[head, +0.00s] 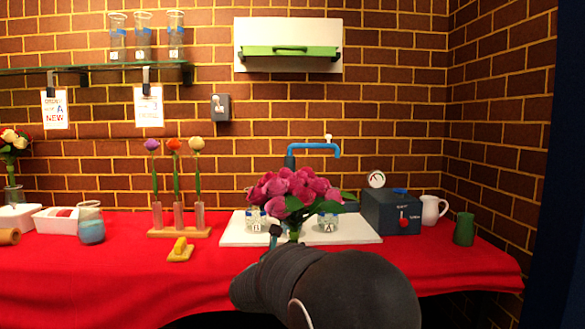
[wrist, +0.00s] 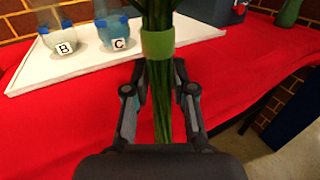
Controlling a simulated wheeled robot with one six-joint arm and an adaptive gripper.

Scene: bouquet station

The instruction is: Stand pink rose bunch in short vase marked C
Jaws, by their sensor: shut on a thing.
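The pink rose bunch (head: 290,188) is upright over the front of the white tray (head: 365,236). My gripper (wrist: 160,95) is shut on its green stems, below a light green band (wrist: 157,44) in the wrist view. In the head view my arm hides most of my gripper (head: 275,232). The short vase marked C (wrist: 118,32) stands on the tray, left of the stems in the wrist view, with its label facing me. It is hidden behind the bunch in the head view. The stems are outside it, on the near side.
Vase B (head: 256,222) and vase A (head: 328,222) stand on the tray at either side of the bunch. A blue-grey box (head: 390,215), white jug (head: 432,210) and green cup (head: 464,229) are at right. A tube rack (head: 178,232) is at left. Red cloth in front is largely clear.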

